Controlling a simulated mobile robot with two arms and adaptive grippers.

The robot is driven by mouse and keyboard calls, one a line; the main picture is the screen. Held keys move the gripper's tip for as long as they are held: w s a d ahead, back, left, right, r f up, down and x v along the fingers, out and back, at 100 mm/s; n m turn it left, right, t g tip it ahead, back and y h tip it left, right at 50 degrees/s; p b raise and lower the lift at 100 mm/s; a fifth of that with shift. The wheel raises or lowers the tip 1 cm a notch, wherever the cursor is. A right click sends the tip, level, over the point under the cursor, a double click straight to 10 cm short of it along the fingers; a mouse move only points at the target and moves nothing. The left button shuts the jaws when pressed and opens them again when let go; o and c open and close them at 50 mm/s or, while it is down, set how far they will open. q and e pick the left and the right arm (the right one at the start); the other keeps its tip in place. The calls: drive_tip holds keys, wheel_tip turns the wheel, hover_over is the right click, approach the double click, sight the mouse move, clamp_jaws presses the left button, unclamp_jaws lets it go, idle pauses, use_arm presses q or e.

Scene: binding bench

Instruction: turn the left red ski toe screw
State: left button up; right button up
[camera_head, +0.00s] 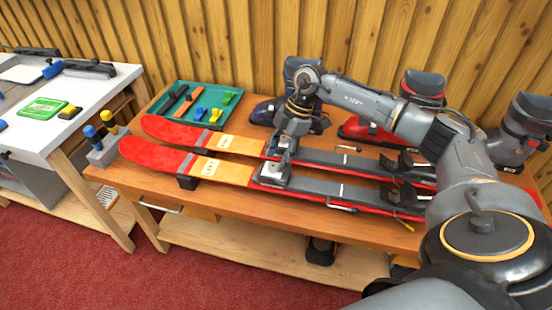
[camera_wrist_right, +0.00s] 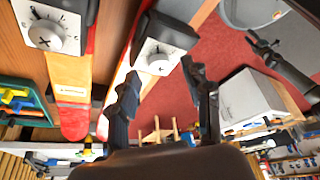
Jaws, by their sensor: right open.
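Two red skis with yellow-orange bands lie side by side on the bench, the near ski (camera_head: 225,170) and the far ski (camera_head: 240,143). My right gripper (camera_head: 277,163) points down at the near ski's grey toe piece (camera_head: 270,179), partly covering it. My left gripper is out of view.
A green tray (camera_head: 232,101) of coloured parts lies behind the ski tips. Ski boots, including a red one (camera_head: 362,131), stand along the bench's back. A block with yellow- and blue-handled tools (camera_head: 103,155) stands at the left end. A white-topped table (camera_head: 28,135) is left.

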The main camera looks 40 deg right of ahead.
drive_tip(key=shift+a+f, duration=0.25)
drive_tip(key=shift+f, duration=0.45)
clamp_jaws()
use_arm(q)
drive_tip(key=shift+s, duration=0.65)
